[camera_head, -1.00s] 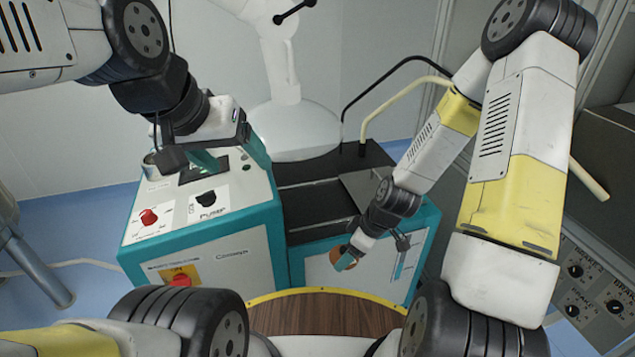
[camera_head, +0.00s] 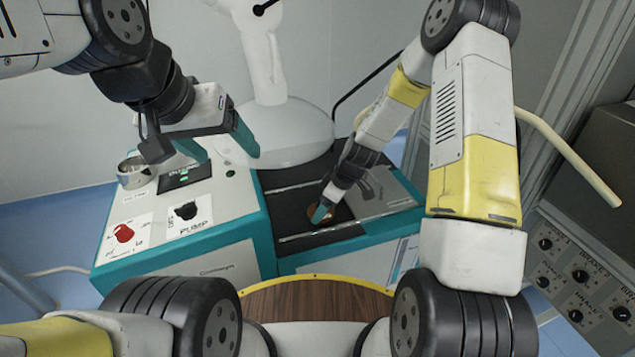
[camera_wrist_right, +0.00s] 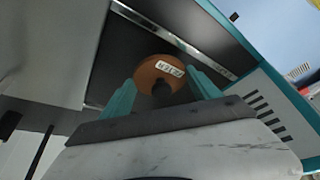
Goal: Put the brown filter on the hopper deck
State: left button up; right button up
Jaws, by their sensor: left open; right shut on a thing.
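The brown filter (camera_head: 314,213), a round disc, is held in my right gripper (camera_head: 322,213) over the black deck surface (camera_head: 290,208) of the teal machine. In the right wrist view the filter (camera_wrist_right: 150,72) sits between the teal fingers (camera_wrist_right: 160,90), with a white label and a dark centre. It overlaps the black surface (camera_wrist_right: 125,50) there; I cannot tell whether it touches. My left gripper (camera_head: 222,146) is open and empty above the control panel. I see no label marking the hopper deck.
The control panel (camera_head: 215,225) to the left carries a red knob (camera_head: 124,233), a black pump knob (camera_head: 186,211) and a metal cup (camera_head: 135,171). A grey plate (camera_head: 372,195) lies right of the black surface. A white round-based stand (camera_head: 285,140) is behind.

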jog(key=shift+w+a, duration=0.25)
jog(key=shift+w, duration=0.6)
jog(key=w, duration=0.1)
jog(key=w+a, duration=0.1)
jog(key=w, duration=0.1)
jog(key=shift+w+a, duration=0.15)
jog(key=shift+w, duration=0.05)
jog(key=shift+f, duration=0.75)
jog(key=shift+f, duration=0.15)
jog(key=o, duration=1.5)
